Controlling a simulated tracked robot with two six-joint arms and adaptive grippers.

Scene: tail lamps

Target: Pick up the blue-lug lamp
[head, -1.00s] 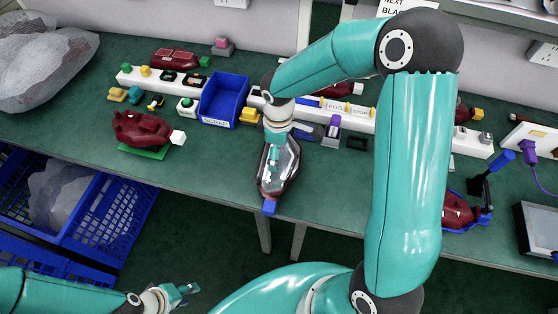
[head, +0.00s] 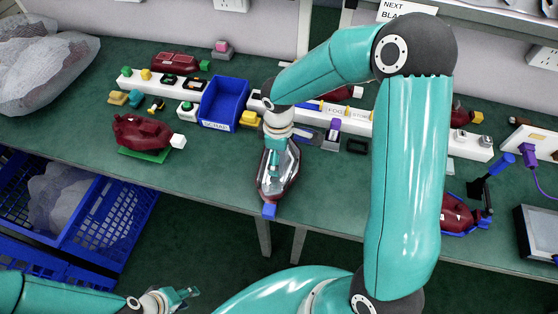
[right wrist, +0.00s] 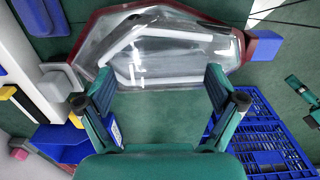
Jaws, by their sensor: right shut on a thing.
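The blue-lug lamp (head: 280,190) has a clear lens and a dark red rim. Its blue lug (head: 269,210) points toward the table's front edge. My right gripper (head: 279,160) comes down over the lamp from above and is shut on it. In the right wrist view the lamp (right wrist: 165,50) lies across the two fingertips (right wrist: 157,80), with the blue lug (right wrist: 265,46) at the right. I cannot tell whether the lamp touches the table. My left gripper (head: 181,296) is low in the head view, away from the table, empty and seemingly open.
A red lamp (head: 140,131) lies on a green plate to the left, and another red lamp (head: 457,213) sits at the right. A blue bin (head: 222,101) and a white rail (head: 350,122) stand behind. Blue crates (head: 112,222) stand below the front left. The table between left lamp and held lamp is clear.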

